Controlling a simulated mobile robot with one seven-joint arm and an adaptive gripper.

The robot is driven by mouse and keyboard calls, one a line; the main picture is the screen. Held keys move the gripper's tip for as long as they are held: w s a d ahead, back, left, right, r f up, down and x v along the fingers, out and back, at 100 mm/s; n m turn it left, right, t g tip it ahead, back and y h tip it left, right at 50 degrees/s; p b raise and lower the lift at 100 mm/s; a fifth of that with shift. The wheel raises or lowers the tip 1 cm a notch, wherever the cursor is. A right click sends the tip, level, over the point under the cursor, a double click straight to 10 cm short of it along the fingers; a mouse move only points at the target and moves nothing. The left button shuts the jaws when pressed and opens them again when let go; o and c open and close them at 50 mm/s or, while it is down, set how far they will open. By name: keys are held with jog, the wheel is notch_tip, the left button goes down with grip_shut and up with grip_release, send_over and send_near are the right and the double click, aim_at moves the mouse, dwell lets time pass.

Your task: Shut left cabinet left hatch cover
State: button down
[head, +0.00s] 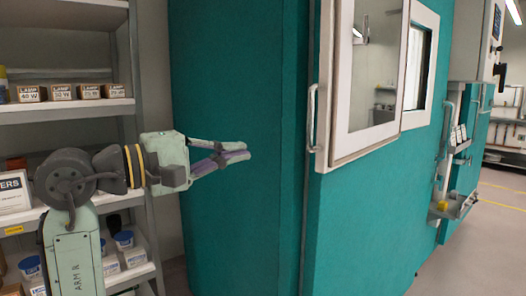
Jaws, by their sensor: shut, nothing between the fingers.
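A teal cabinet (225,215) fills the middle of the head view, with its side at left and its front running away to the right. A white-framed glazed panel (340,120) is high on the front, cut off by the top edge; it looks like a hatch cover. My gripper (248,152) is shut and empty, pointing right. In the picture it is in front of the cabinet's side, left of the glazed panel, and not visibly touching it.
A shelf rack (70,108) with lamp boxes and tubs stands close behind my arm at left. A bracket with a small tray (456,206) sticks out farther right. Grey floor (465,255) is clear at lower right.

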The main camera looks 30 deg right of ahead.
jog(key=s+d+p, duration=0.3)
jog(key=s+d, duration=0.1)
jog(key=d, duration=0.7)
jog(key=shift+s, duration=0.25)
jog(key=shift+s, duration=0.1)
